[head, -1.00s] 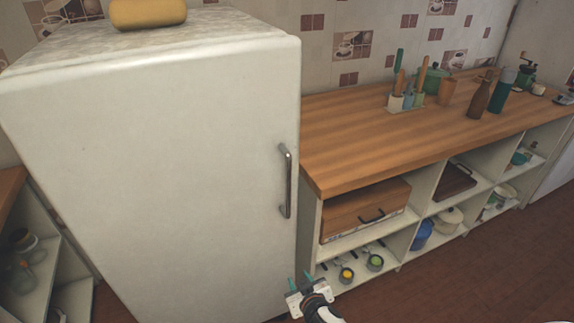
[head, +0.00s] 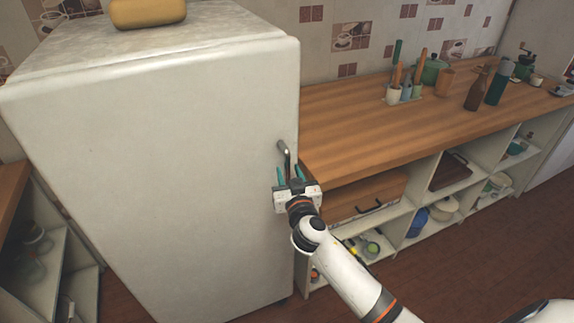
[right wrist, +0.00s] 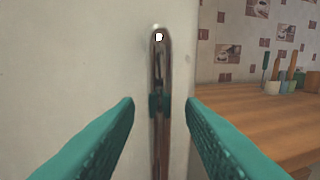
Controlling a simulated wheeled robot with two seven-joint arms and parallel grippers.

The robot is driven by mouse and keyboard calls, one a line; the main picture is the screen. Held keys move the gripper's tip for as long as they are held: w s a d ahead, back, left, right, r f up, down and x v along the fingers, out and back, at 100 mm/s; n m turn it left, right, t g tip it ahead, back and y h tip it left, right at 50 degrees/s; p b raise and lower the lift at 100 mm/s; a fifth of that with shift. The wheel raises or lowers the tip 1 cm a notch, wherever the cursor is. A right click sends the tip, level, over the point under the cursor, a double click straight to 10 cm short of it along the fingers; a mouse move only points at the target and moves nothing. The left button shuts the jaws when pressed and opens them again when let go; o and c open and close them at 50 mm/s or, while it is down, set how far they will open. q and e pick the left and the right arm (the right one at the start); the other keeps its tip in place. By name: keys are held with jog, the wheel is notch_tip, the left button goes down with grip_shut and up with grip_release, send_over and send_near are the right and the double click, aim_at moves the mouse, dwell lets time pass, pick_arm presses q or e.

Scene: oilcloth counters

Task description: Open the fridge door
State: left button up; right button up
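The white fridge (head: 150,140) stands at the left of the head view with its door shut. Its metal bar handle (head: 284,155) is upright near the door's right edge; its lower part is hidden behind my right gripper (head: 291,177). In the right wrist view the handle (right wrist: 160,75) runs down between the two teal fingers of my right gripper (right wrist: 160,105). The fingers are apart, one on each side of the handle, with gaps on both sides. My left gripper is not in view.
A wooden counter (head: 400,115) with open shelves adjoins the fridge on the right. Bottles (head: 478,90) and utensil cups (head: 393,95) stand toward its back. A yellow object (head: 148,12) sits on the fridge top. The brown floor (head: 480,250) in front is clear.

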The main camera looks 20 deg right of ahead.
jog(key=shift+w+d, duration=0.2)
jog(key=shift+w, duration=1)
grip_shut()
